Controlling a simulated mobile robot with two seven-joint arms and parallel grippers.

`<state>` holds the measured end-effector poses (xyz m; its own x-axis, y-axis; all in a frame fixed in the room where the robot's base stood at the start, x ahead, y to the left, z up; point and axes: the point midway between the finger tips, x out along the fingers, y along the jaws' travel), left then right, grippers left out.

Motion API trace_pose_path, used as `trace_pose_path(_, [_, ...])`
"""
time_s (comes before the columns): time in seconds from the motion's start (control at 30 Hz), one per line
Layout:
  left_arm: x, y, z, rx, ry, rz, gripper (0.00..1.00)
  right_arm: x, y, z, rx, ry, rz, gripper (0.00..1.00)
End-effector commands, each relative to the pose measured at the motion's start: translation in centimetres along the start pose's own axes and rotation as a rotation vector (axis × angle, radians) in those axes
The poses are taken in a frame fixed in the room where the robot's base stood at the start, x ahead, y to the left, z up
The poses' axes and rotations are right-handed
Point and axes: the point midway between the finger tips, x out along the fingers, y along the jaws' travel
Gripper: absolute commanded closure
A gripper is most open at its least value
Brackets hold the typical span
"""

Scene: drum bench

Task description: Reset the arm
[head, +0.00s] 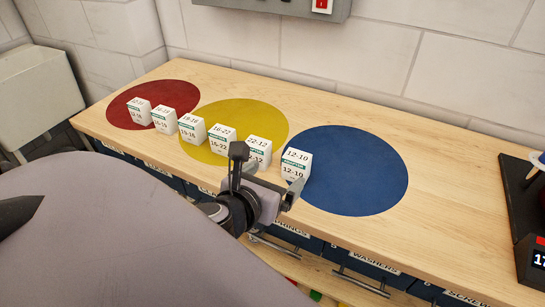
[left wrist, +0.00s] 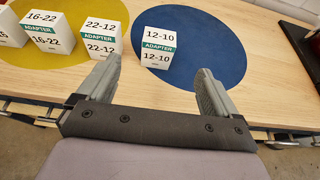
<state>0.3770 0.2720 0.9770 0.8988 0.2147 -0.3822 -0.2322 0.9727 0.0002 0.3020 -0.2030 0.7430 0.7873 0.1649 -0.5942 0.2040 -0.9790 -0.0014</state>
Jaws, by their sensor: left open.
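My left gripper (head: 268,178) is open and empty near the front edge of the wooden bench. In the left wrist view its two fingers (left wrist: 158,88) are apart, with the box labelled 12-10 (left wrist: 158,48) beyond them. In the head view that white 12-10 box (head: 296,164) stands on the left part of the blue circle (head: 355,180), just past the gripper. The 22-12 box (head: 257,147) is partly hidden behind the gripper. My right gripper is not in view.
A row of white adapter boxes runs left along the bench (head: 440,190) over the red circle (head: 185,95) and yellow circle (head: 250,110). Labelled drawers (head: 365,262) lie below the front edge. A dark device (head: 525,215) stands at the right.

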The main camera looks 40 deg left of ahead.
Motion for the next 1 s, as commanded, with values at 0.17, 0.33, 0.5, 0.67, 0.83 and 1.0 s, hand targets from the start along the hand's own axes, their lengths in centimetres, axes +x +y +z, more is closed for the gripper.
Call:
trace_pose_path(0.17, [0.0,0.0,0.0,0.000,0.000,0.000,0.07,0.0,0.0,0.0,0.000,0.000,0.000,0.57])
trace_pose_path(0.33, [0.0,0.0,0.0,0.000,0.000,0.000,0.07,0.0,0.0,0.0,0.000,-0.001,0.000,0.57])
trace_pose_path(0.5, [-0.1,-0.3,-0.9,-0.121,0.040,0.005,0.07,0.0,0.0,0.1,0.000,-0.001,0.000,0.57])
trace_pose_path(0.67, [-0.5,-0.8,-3.5,-0.514,0.158,0.053,0.07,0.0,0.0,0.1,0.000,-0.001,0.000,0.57])
trace_pose_path(0.83, [-1.5,-1.1,-7.0,-1.037,0.299,0.187,0.07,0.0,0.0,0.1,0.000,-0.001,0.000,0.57])
trace_pose_path(1.0, [-2.9,-1.2,-10.8,-1.546,0.403,0.404,0.07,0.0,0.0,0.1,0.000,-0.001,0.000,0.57])
